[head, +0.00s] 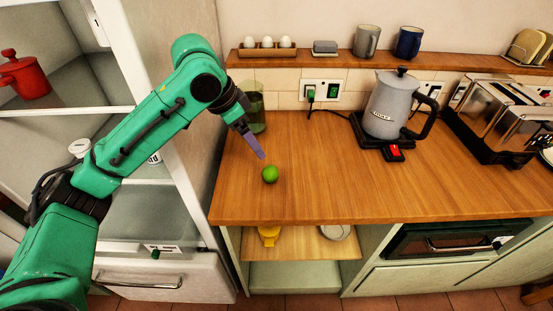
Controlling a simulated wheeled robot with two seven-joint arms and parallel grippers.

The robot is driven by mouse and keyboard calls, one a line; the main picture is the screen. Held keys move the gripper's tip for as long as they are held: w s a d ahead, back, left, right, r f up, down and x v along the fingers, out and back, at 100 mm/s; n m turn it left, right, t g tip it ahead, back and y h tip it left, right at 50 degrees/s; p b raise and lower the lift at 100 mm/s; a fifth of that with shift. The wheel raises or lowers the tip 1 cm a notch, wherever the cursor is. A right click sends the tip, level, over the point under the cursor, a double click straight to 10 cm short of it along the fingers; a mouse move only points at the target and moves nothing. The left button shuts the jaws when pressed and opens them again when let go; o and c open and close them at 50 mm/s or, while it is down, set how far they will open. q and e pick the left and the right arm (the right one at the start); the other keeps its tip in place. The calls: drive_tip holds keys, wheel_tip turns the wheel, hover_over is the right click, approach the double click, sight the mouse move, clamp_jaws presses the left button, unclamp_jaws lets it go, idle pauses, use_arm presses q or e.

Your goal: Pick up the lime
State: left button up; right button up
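The lime (270,174) is a small, round green fruit on the wooden counter (330,180), near its left end and a little back from the front edge. My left gripper (258,154) reaches in from the left. It points down and to the right, with its purple fingertips just above and behind the lime in the picture. A small gap shows between them and the lime. The fingers overlap in this view, so I cannot tell whether they are open or shut. My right gripper is not in view.
A dark green glass jar (257,112) stands behind my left gripper. A grey kettle (388,105) and a chrome toaster (500,115) stand farther right. An open white fridge (185,190) is on the left. The counter right of the lime is clear.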

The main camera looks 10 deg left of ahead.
sight(268, 170)
use_arm(q)
drive_tip(key=f, duration=0.2)
drive_tip(key=d+f, duration=0.1)
drive_tip(key=f, duration=0.1)
drive_tip(key=d+f, duration=0.1)
drive_tip(key=f, duration=0.1)
drive_tip(key=shift+s+p, duration=0.2)
drive_tip(key=shift+p, duration=0.1)
drive_tip(key=x, duration=0.4)
drive_tip(key=p+x, duration=0.1)
drive_tip(key=x, duration=0.1)
drive_tip(key=shift+w+d+f, duration=0.1)
drive_tip(key=shift+w+f, duration=0.1)
drive_tip(key=shift+w, duration=0.25)
drive_tip(key=shift+w+f, duration=0.1)
drive_tip(key=shift+f, duration=0.05)
clamp_jaws()
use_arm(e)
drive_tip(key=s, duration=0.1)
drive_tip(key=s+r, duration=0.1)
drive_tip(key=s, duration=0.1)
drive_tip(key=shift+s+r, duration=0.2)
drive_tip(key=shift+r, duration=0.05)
